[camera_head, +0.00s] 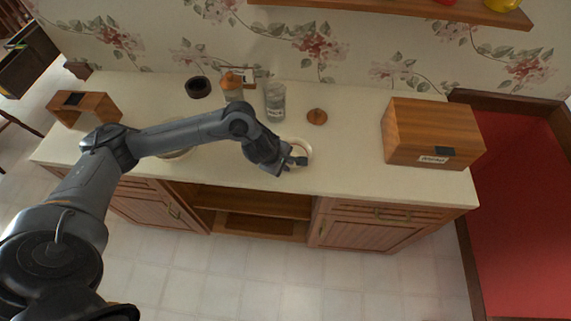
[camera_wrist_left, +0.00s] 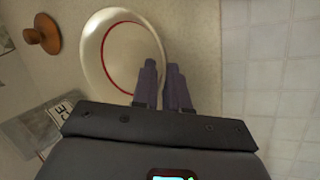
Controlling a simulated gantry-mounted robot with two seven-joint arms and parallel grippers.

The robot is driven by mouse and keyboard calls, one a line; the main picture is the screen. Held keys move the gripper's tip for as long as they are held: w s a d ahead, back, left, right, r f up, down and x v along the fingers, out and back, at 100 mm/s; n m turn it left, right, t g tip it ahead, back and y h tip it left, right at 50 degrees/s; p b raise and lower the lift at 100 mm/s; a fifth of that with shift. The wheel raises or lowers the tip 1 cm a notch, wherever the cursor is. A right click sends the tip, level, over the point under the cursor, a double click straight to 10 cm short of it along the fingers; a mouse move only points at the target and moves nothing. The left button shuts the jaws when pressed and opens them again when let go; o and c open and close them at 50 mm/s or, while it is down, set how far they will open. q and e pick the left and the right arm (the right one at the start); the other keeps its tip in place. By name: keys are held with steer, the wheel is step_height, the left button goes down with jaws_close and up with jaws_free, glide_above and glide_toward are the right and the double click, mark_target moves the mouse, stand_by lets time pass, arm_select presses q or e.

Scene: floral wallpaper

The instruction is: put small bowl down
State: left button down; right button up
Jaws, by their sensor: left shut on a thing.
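The small bowl is white with a red ring inside. It shows in the head view (camera_head: 304,147) at the middle of the counter, near the front edge, and in the left wrist view (camera_wrist_left: 120,55). My left gripper (camera_head: 295,158) is shut on the bowl's near rim. In the left wrist view the rim runs between its two fingers (camera_wrist_left: 164,72). The gripper hides part of the bowl. The bowl looks close to the counter top (camera_head: 350,150), but I cannot tell whether it touches. My right gripper is not in view.
Behind the bowl stand a labelled glass jar (camera_head: 275,103), an orange-brown jar (camera_head: 232,86) and a round wooden piece (camera_head: 317,116). A dark bowl (camera_head: 198,87) is farther left. A wooden box (camera_head: 430,130) stands right. Free counter lies between bowl and box.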

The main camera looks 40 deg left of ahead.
arm_select(q)
steer(key=shift+f, duration=0.25)
steer(key=c, duration=1.1)
jaws_free()
steer(key=shift+c, duration=0.2)
steer(key=shift+f, duration=0.1)
